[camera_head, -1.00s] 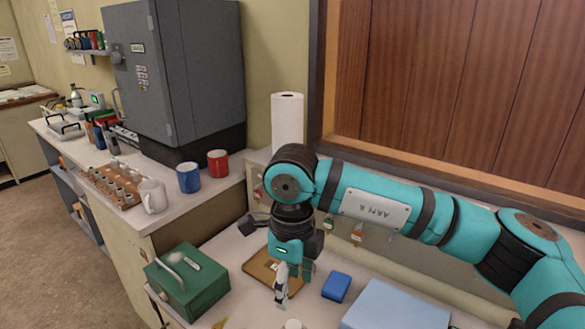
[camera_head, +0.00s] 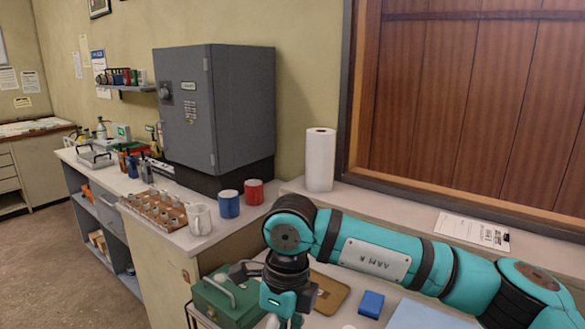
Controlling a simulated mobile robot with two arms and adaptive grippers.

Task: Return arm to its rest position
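My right arm (camera_head: 375,262), teal and marked ARM R, reaches in from the right across the work surface. Its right gripper (camera_head: 287,312) hangs down at the bottom edge of the head view, beside the green box (camera_head: 222,300) and in front of the brown board (camera_head: 330,293). The fingertips are cut off or too small to read, so I cannot tell whether they are open or shut, or hold anything. My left arm and gripper are not in view.
A blue block (camera_head: 371,304) and a light blue item (camera_head: 420,316) lie near the arm. A paper towel roll (camera_head: 320,160), a clipboard (camera_head: 472,232), a red mug (camera_head: 253,191), a blue mug (camera_head: 228,204) and a white mug (camera_head: 200,219) stand or lie behind. A grey cabinet (camera_head: 190,115) stands at back left.

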